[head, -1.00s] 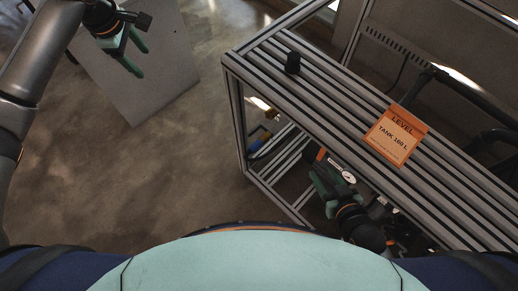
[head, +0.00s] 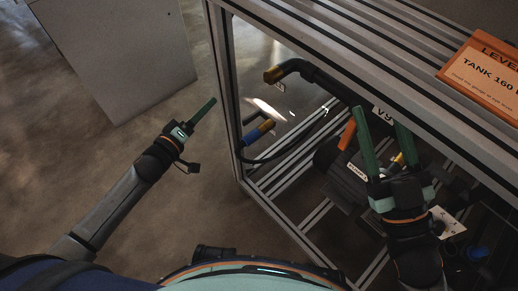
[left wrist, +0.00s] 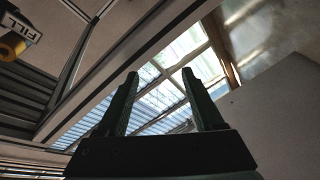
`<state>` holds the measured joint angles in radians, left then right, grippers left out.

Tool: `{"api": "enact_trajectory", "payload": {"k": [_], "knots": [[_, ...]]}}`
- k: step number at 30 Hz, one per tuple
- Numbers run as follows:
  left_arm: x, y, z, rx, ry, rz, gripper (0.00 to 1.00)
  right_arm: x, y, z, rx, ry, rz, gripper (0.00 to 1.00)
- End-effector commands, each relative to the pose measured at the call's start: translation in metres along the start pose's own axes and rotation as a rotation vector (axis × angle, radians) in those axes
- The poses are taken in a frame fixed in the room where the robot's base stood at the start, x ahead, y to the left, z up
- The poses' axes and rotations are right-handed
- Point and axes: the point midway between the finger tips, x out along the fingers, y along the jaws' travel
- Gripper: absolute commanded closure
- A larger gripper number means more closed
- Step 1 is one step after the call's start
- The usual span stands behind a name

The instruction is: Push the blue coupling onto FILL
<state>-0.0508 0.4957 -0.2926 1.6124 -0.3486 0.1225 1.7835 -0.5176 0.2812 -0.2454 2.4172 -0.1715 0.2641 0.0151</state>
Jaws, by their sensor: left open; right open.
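The blue coupling (head: 254,135), with a yellow end, is on a dark hose at the rack's left side, low down in the head view. A dark pipe above it ends in a brass-yellow stub (head: 273,75) with a small tag, unreadable there. In the left wrist view, a FILL tag (left wrist: 22,25) hangs beside a yellow pipe end (left wrist: 12,44) at the upper left. My left gripper (head: 212,101) is open and empty, outside the rack, left of the coupling and apart from it. My right gripper (head: 381,117) is open, inside the rack near an orange handle.
The metal-profile rack (head: 228,100) has an upright between my left gripper and the coupling. An orange handle (head: 347,135) and a V9 label (head: 382,112) are close to my right fingers. A LEVEL sign (head: 487,66) lies on top.

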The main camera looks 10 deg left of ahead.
Motion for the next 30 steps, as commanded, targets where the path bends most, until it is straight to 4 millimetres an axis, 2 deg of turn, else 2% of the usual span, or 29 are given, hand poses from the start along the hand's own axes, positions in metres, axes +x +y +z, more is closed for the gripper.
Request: {"api": "enact_trajectory", "payload": {"k": [1,3,6,9,13,17,29,30], "knots": [[-0.01,-0.02,0.03,0.035,-0.029,0.038,0.31,-0.01,-0.006,0.006,-0.011,0.046,-0.006,0.5],[-0.024,-0.027,0.055,0.086,-0.068,0.095,0.31,-0.015,-0.01,0.0,-0.024,0.103,-0.012,0.5],[-0.041,-0.034,0.086,0.146,-0.12,0.161,0.31,-0.021,-0.014,-0.009,-0.038,0.17,-0.019,0.5],[-0.054,-0.038,0.107,0.183,-0.159,0.207,0.31,-0.025,-0.017,-0.016,-0.047,0.213,-0.024,0.5],[-0.062,-0.038,0.118,0.205,-0.183,0.236,0.31,-0.027,-0.018,-0.021,-0.053,0.239,-0.028,0.5],[-0.056,-0.035,0.12,0.208,-0.186,0.242,0.31,-0.028,-0.019,-0.02,-0.055,0.24,-0.029,0.5],[-0.007,-0.025,0.131,0.207,-0.184,0.242,0.31,-0.036,-0.026,-0.002,-0.066,0.226,-0.033,0.5],[-0.001,-0.021,0.129,0.205,-0.184,0.24,0.31,-0.034,-0.024,-0.006,-0.065,0.225,-0.033,0.5]]}}
